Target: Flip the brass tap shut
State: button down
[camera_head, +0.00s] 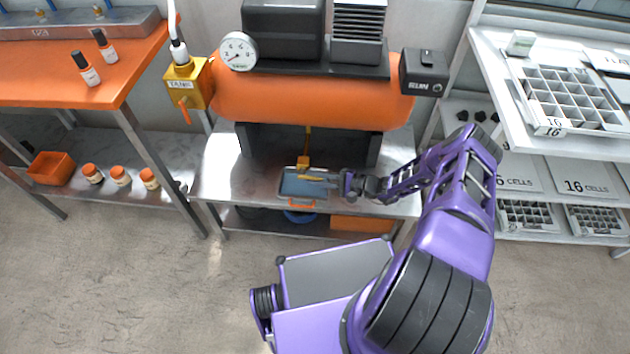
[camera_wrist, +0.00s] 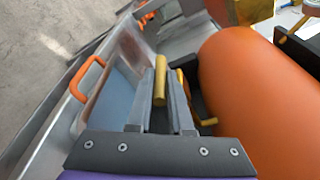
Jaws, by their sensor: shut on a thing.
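The brass tap (camera_head: 303,163) hangs on a thin yellow pipe below the orange tank, above a grey-blue pan. Its lever (camera_head: 313,178) sticks out to the right, toward my gripper (camera_head: 332,183). In the wrist view my gripper (camera_wrist: 160,100) is shut on the brass lever (camera_wrist: 160,78), whose rounded end stands up between the fingertips. More yellow of the tap (camera_wrist: 182,80) shows just right of the fingers, partly hidden by them.
The pan (camera_head: 302,187) with an orange handle sits on the metal bench under the tap. The orange tank (camera_head: 300,98) lies close above and behind. A yellow TANK valve (camera_head: 184,84) is at the left. A shelf (camera_head: 495,60) with cell trays stands at the right.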

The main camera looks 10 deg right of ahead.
jog(key=shift+f, duration=0.1)
jog(key=c, duration=1.1)
grip_release()
jog(key=shift+d, duration=0.15)
jog(key=v, duration=1.7)
jog(key=shift+s+f, duration=0.1)
jog(key=shift+f, duration=0.05)
